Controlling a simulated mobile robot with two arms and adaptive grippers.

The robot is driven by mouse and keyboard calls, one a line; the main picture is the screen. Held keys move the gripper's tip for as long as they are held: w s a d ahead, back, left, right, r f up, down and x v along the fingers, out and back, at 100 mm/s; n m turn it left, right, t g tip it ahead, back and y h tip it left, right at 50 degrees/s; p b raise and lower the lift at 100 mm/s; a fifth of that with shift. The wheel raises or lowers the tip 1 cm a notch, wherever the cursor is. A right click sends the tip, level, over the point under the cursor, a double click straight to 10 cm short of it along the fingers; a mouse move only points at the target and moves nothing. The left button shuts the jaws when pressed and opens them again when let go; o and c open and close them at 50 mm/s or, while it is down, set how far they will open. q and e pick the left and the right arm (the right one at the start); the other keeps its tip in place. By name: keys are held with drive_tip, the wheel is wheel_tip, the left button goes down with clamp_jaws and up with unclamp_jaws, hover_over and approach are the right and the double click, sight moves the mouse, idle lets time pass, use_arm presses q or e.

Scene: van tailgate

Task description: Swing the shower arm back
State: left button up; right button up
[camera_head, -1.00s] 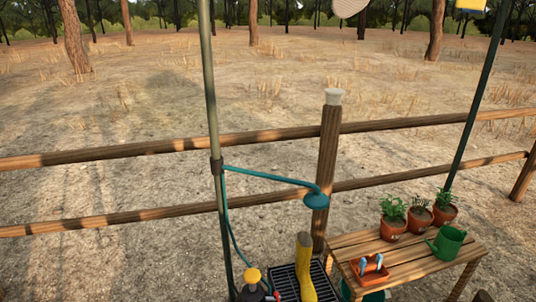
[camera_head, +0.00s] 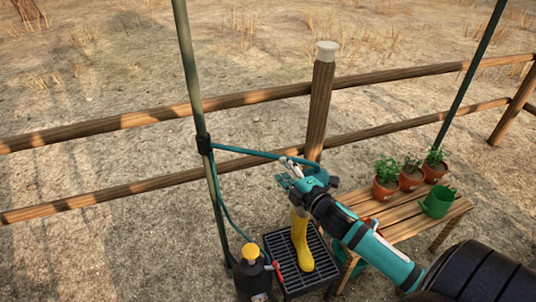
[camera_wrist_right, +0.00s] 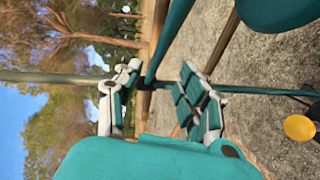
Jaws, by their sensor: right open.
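The teal shower arm (camera_head: 245,152) runs right from a dark clamp on the green pole (camera_head: 188,80). Its outer end is partly hidden behind my right gripper (camera_head: 288,172), which is close beside it. In the right wrist view my right gripper (camera_wrist_right: 160,72) is open, and the shower arm (camera_wrist_right: 172,35) shows between its two fingers. I cannot tell whether they touch. The teal shower head (camera_wrist_right: 280,12) is at the top right there. My left gripper is not in view.
A yellow boot (camera_head: 301,242) stands on a black grate (camera_head: 282,248) below. A black sprayer with a yellow top (camera_head: 251,252) is beside it. A wooden bench (camera_head: 390,224) holds potted plants and a green watering can (camera_head: 438,203). A rail fence (camera_head: 400,78) and post run behind.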

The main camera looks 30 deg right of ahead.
sight(271, 157)
drive_tip(key=w, duration=0.3)
drive_tip(key=w+f, duration=0.1)
drive_tip(key=w, duration=0.5)
drive_tip(key=shift+w+d+f, duration=0.15)
drive_tip(key=shift+w+d, duration=0.05)
drive_tip(key=shift+d, duration=0.05)
drive_tip(key=shift+c, duration=0.5)
clamp_jaws()
